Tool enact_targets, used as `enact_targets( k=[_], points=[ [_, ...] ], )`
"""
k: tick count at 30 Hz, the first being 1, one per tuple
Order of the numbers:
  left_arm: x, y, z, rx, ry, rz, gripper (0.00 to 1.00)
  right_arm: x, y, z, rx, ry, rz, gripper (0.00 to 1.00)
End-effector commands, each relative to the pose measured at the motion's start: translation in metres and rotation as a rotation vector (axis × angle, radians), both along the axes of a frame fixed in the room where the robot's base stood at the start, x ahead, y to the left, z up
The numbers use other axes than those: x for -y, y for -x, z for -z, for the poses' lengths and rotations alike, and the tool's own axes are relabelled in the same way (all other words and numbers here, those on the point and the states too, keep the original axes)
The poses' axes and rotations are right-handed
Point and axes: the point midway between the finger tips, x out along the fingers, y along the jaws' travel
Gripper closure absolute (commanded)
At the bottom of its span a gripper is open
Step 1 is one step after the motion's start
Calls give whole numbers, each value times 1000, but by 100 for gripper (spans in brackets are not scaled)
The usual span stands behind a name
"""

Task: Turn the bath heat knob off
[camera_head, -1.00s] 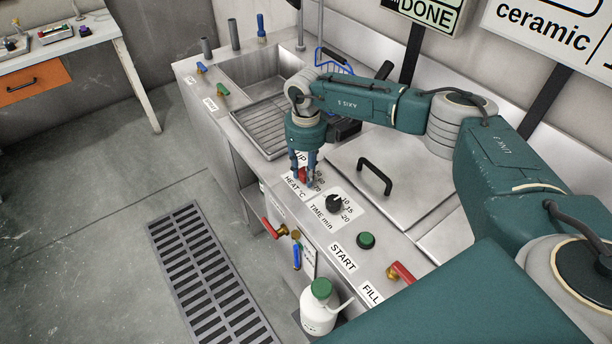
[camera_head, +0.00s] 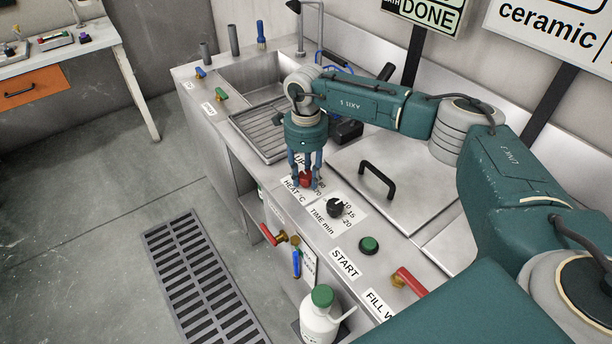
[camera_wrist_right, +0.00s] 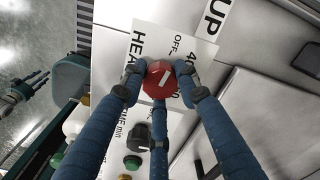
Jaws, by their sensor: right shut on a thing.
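The red heat knob (camera_head: 305,179) sits on a white plate marked HEAT °C on the bath's steel front ledge. My right gripper (camera_head: 305,181) points down over it, its blue fingers closed around the knob. In the right wrist view the knob (camera_wrist_right: 159,79) is between the dark fingertips (camera_wrist_right: 160,77). Its white line slants up and to the right, toward the side where OFF and 40 are printed. Part of the scale is hidden by the fingers. My left gripper (camera_wrist_right: 24,89) shows small at the left edge of the wrist view, away from the bath; its opening is unclear.
The black time knob (camera_head: 336,207) and the green START button (camera_head: 369,245) stand nearby along the ledge. A lid with a black handle (camera_head: 376,180) lies behind. Red-handled valves (camera_head: 273,235) and a white bottle (camera_head: 319,318) are at the front. A sink is beyond.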

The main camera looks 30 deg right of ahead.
Motion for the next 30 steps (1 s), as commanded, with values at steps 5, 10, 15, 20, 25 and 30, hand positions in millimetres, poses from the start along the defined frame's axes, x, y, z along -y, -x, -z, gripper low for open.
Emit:
enact_targets(
  k=[5, 10, 15, 20, 25, 30],
  points=[
    [0, 0, 0, 1, 0, 0, 60, 0, -1, -1, 4, 0, -7, 95],
    [0, 0, 0, 1, 0, -1, 60, 0, -1, -1, 4, 0, -6, 95],
    [0, -1, 0, 1, 0, -1, 60, 0, -1, -1, 3, 1, -6, 50],
    [0, -1, 0, 1, -1, -1, 60, 0, -1, -1, 2, 0, -5, 50],
    [-3, 0, 0, 1, -3, -2, 60, 0, -1, -4, 2, 0, -5, 50],
    [-2, 0, 0, 0, -2, -1, 60, 0, -1, -26, 6, 1, -6, 50]
  ],
)
